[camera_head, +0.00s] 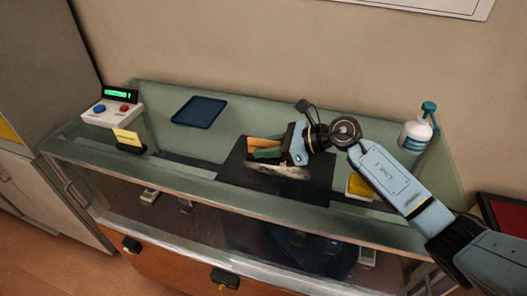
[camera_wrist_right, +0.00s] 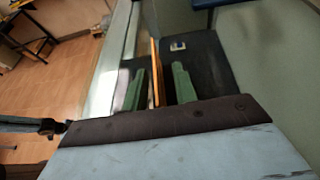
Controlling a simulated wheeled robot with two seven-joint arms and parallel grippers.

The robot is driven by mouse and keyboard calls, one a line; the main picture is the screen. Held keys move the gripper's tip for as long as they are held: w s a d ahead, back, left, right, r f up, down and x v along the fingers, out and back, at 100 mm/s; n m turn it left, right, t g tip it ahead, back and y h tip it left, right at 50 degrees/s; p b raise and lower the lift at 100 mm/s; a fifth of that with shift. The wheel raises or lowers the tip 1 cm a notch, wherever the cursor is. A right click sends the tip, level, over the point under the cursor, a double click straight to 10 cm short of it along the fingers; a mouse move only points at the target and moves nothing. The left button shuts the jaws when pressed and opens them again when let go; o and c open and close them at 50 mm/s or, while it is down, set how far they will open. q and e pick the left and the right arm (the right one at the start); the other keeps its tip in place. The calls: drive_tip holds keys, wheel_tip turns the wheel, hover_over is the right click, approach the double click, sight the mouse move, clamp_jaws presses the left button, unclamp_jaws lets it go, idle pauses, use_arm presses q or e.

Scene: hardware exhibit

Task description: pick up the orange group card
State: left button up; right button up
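The orange group card (camera_head: 262,144) stands on edge at the black mat on the counter, partly hidden by my right gripper in the head view. In the wrist view the card (camera_wrist_right: 155,72) is a thin upright orange strip. It lies between the two green fingers of my right gripper (camera_wrist_right: 157,82), with a visible gap to the finger on the right and a narrower one on the left. The right gripper (camera_head: 264,153) is open, low over the mat. Whether the card's lower edge touches the mat is hidden. My left gripper does not show.
The black mat (camera_head: 236,172) carries a pale patch. A dark blue tray (camera_head: 199,111) lies behind left. A button box (camera_head: 113,110) and a yellow card holder (camera_head: 128,139) stand at the left. A white pump bottle (camera_head: 414,135) and a yellow block (camera_head: 358,186) are at the right.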

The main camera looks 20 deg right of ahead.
drive_tip(key=shift+w+a+f, duration=0.2)
drive_tip(key=shift+a, duration=0.15)
clamp_jaws()
